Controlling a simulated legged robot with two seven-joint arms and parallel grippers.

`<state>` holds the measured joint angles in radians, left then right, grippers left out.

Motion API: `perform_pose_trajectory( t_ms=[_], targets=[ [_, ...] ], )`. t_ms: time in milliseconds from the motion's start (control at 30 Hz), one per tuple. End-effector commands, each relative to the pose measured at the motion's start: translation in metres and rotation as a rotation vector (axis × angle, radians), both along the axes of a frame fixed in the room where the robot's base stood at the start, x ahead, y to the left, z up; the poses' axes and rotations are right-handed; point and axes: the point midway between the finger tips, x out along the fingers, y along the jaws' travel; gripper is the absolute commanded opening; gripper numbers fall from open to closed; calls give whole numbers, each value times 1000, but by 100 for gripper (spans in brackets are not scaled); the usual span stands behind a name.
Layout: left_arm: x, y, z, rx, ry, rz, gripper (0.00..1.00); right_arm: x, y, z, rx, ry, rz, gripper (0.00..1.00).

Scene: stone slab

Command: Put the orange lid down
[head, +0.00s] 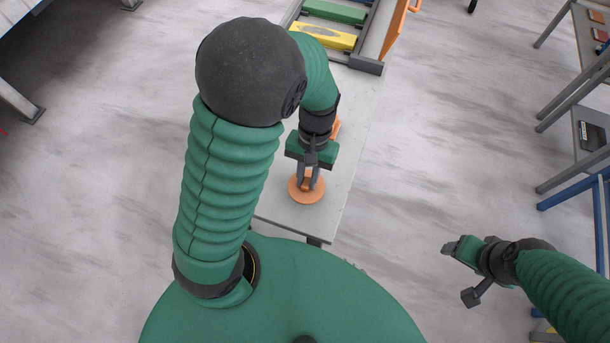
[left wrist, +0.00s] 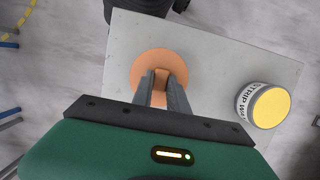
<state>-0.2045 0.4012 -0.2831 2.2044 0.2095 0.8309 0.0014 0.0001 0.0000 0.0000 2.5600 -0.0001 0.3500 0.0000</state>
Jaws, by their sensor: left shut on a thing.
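The orange lid (head: 306,191) is a round disc with a raised grip, over the near end of the grey stone slab (head: 345,150). My left gripper (head: 311,184) is shut on the lid's grip from above. In the left wrist view the lid (left wrist: 140,72) lies between and beyond the fingertips (left wrist: 162,82). I cannot tell whether the lid touches the slab. My right gripper (head: 455,249) hangs off to the right over the floor, away from the slab. Its fingers are too small and angled to tell open from shut.
A yellow-topped can with a printed label (left wrist: 265,104) stands on the slab in the left wrist view. At the slab's far end are a yellow block (head: 323,35), a green block (head: 335,12) and an orange panel (head: 394,28). Tables line the right side.

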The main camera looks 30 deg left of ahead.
Motion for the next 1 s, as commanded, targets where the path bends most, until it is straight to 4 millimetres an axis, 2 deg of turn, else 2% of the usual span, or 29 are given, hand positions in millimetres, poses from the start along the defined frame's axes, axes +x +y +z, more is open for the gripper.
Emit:
perform_pose_trajectory(
  t_ms=[100,200,433,700,733,800,900,1000],
  targets=[
    [10,12,-1,1,-1,2,0,0,0,1,0,0,0,66],
    [12,16,-5,1,1,0,0,0,0,1,0,0,0,66],
    [11,15,-37,-1,2,-1,0,0,0,-1,0,0,0,66],
    [11,15,-40,-1,-1,-1,0,0,0,-2,0,0,0,66],
    [11,15,-40,-1,-1,-1,20,0,0,-2,0,0,0,66],
    [11,15,-39,-1,-1,-1,29,0,0,-2,0,0,0,66],
    [12,15,-39,-1,-1,-1,41,0,0,-2,0,0,0,66],
    [12,15,-39,-1,-1,-1,41,0,0,-2,0,0,0,66]
  ],
)
